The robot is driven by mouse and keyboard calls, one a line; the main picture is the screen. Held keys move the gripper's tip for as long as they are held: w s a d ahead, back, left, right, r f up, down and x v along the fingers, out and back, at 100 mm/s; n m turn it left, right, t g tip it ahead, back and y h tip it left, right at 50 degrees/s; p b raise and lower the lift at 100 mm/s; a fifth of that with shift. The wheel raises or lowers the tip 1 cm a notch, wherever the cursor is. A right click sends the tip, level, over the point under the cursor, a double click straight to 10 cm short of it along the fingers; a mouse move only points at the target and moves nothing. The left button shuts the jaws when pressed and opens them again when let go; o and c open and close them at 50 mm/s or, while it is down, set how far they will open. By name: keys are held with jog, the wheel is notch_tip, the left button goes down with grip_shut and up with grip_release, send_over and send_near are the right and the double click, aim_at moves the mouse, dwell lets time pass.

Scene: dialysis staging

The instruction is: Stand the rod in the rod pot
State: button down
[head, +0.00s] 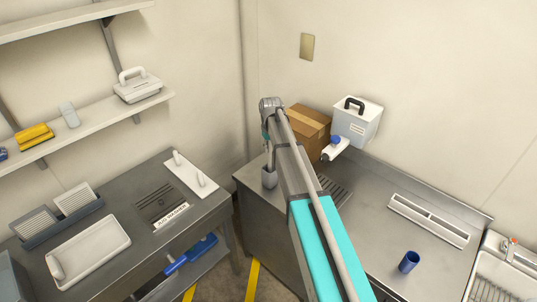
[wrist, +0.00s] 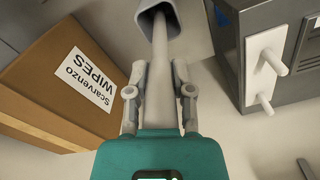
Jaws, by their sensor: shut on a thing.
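The pale grey rod (wrist: 160,62) lies between the two fingers of my gripper (wrist: 158,88) in the wrist view, and the gripper is shut on it. The rod's far end meets the dark mouth of the grey rod pot (wrist: 173,10) and appears to be inside it; how deep it goes is hidden. In the head view the rod pot (head: 269,179) stands near the left end of the right-hand steel counter. There my arm hides most of the gripper, and the rod is hard to make out.
A cardboard wipes box (head: 309,130) stands behind the pot, also close by in the wrist view (wrist: 60,85). A white container with a black handle (head: 357,121) and a blue-capped bottle (head: 335,148) are to the right. A blue cup (head: 409,262) stands farther along the counter.

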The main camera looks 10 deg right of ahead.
jog(key=shift+f+b, duration=0.35)
jog(key=shift+f, duration=0.45)
jog(key=shift+c, duration=2.4)
grip_release()
notch_tip(320, 180, up, 12)
jog(key=p, duration=1.2)
jog(key=shift+s, duration=0.1)
